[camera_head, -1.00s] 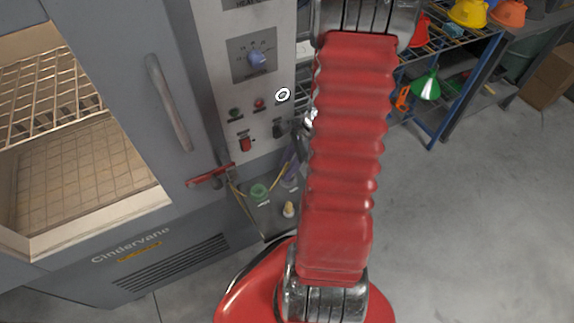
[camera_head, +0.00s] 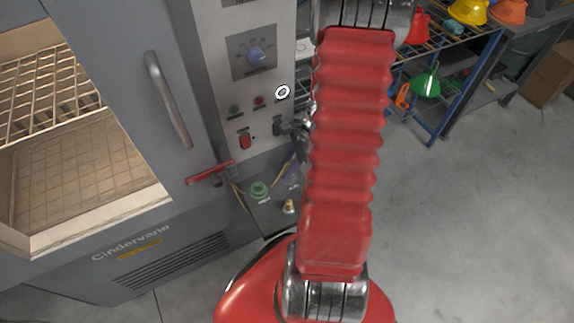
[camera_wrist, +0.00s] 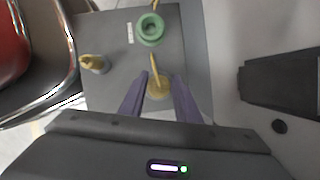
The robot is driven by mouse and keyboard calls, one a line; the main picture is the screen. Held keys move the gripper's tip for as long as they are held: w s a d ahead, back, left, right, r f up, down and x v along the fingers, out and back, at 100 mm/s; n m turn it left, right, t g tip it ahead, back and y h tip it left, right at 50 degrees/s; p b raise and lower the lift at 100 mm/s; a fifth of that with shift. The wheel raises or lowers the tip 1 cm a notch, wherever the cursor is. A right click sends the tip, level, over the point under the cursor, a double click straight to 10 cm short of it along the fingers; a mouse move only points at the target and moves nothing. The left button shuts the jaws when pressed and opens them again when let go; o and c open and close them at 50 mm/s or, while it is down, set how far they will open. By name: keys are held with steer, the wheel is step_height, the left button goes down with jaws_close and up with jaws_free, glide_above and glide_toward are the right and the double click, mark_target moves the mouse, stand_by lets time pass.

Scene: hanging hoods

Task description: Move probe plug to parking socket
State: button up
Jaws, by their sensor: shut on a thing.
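In the wrist view, my gripper (camera_wrist: 159,80) has two purple fingers closed about a yellow plug (camera_wrist: 157,88), which I take to be the probe plug. A thin yellow cable rises from it. A green ring-shaped socket (camera_wrist: 150,28) lies just beyond the fingertips, on a grey plate. A brass-coloured fitting (camera_wrist: 95,63) stands on the plate to the left. In the head view, the green socket (camera_head: 259,190) and the brass fitting (camera_head: 289,206) show on the ledge below the control panel. My fingers are partly hidden behind my red arm there. Whether the plug touches the plate is unclear.
The oven (camera_head: 130,240) stands open at left, with a red lever (camera_head: 210,173) beside the ledge. The control panel (camera_head: 250,90) rises behind the ledge. The floor at right is clear.

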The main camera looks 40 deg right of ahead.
steer(key=shift+f, duration=0.2)
steer(key=o, duration=1.1)
steer(key=shift+o, duration=0.2)
steer(key=v, duration=1.3)
steer(key=shift+s+d+r, duration=0.2)
steer(key=shift+r, duration=0.1)
